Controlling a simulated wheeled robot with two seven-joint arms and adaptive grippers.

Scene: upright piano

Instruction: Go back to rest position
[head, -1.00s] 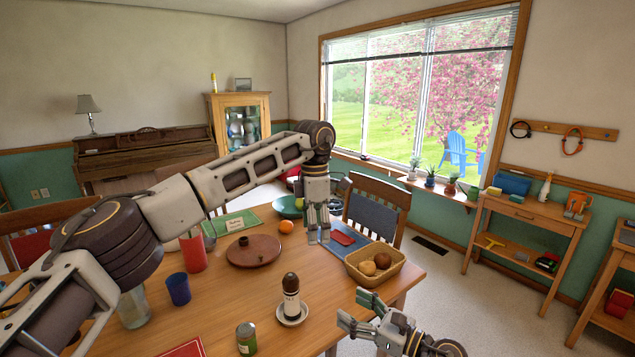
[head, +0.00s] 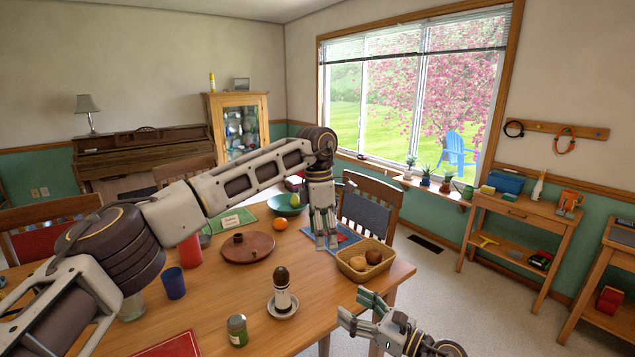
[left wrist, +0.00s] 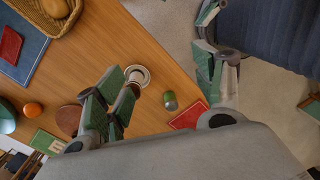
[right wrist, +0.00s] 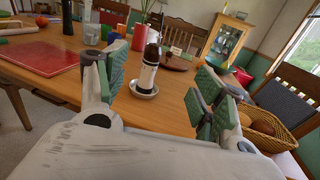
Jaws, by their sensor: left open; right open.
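My left gripper (head: 326,238) is open and empty, pointing down over the far right part of the wooden table (head: 235,295), near the blue mat and the bread basket. In the left wrist view its fingers (left wrist: 165,80) stand wide apart with nothing between them. My right gripper (head: 362,312) is open and empty by the table's right front edge. In the right wrist view its fingers (right wrist: 155,95) are apart, with a dark-capped bottle (right wrist: 148,65) on a saucer visible beyond them.
A basket (head: 366,266) of rolls, an orange (head: 280,224), a brown lidded dish (head: 246,248), a green jar (head: 237,331), a red cup (head: 190,250) and a blue cup (head: 173,283) stand on the table. A chair (head: 368,214) is behind it. Open carpet lies right.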

